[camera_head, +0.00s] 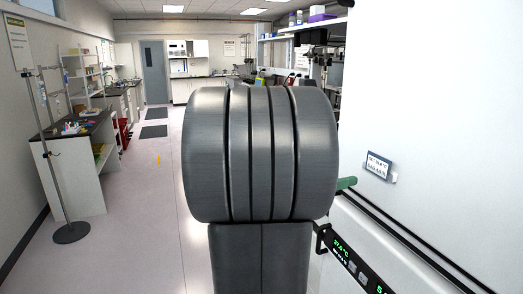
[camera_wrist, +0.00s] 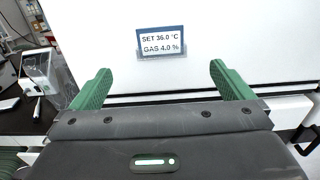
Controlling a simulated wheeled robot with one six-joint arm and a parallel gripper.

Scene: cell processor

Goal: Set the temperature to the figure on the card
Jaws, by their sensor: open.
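The card (camera_wrist: 162,43) is fixed on the white front of the machine and reads "SET 36.0 °C, GAS 4.0 %" in the wrist view. It also shows in the head view (camera_head: 378,165), slanted. The panel display (camera_head: 342,246) shows green figures that look like 37-point-something °C, the last digit unclear. A second green readout (camera_head: 383,289) is cut by the lower edge. Small buttons (camera_head: 363,278) sit between them. My gripper (camera_wrist: 160,72) is open and empty, its green fingers apart, just below the card in the wrist view. One fingertip shows in the head view.
My arm hides the middle of the head view. A dark rail (camera_head: 400,232) runs along the machine above the panel, and a black handle (camera_head: 322,240) stands at its left end. A drip stand (camera_head: 60,160) and bench (camera_head: 75,150) are at left. The floor between is clear.

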